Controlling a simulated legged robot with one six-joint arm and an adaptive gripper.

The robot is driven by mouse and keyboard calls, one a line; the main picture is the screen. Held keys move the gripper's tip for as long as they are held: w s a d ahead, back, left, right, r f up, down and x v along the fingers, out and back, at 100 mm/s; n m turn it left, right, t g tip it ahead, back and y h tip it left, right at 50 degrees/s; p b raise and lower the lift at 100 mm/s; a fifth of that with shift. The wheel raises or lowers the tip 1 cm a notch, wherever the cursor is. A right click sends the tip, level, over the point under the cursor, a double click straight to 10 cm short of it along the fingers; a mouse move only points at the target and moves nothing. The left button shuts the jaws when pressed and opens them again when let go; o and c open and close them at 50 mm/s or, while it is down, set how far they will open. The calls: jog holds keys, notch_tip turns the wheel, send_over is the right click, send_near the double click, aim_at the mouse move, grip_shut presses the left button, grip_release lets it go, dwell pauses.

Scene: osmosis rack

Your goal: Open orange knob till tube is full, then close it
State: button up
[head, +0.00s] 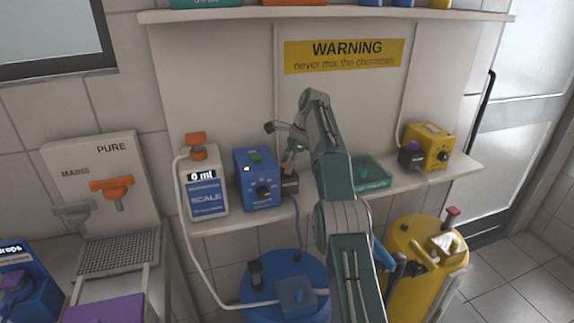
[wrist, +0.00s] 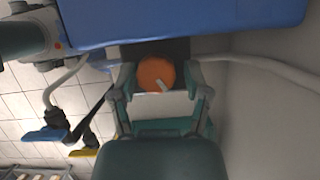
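In the wrist view an orange knob (wrist: 153,75) with a pale pointer sits on a dark block below a blue box (wrist: 190,22). My gripper (wrist: 161,80) is open, with one finger on each side of the knob and visible gaps between.
A green tray (head: 371,172) and a yellow box (head: 428,147) stand right on the shelf. Blue (head: 270,275) and yellow (head: 405,235) barrels stand below. Another orange valve (head: 112,187) is on the MAINS/PURE panel (head: 75,160). A pale hose (wrist: 265,70) runs close to the knob.

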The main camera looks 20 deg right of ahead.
jog(key=shift+s+r+m, duration=0.1)
jog(key=shift+s+m, duration=0.05)
jog(key=shift+m, duration=0.35)
jog(key=m+t, duration=0.1)
jog(key=m, duration=0.1)
jog(key=m+t, duration=0.1)
jog(key=m, duration=0.2)
jog(key=shift+s+h, duration=0.15)
jog(key=shift+h, duration=0.25)
jog(key=v, duration=1)
jog(key=s+a+r+n+h, duration=0.1)
jog(key=s+a+r+n, duration=0.55)
jog(key=s, duration=0.25)
jog(key=s+a+n+t+h, duration=0.1)
jog(key=s+a+n, duration=0.2)
jog(key=s+n, duration=0.4)
jog(key=shift+s+t, duration=0.3)
jog(key=shift+s, duration=2.7)
jog(key=shift+a, duration=0.1)
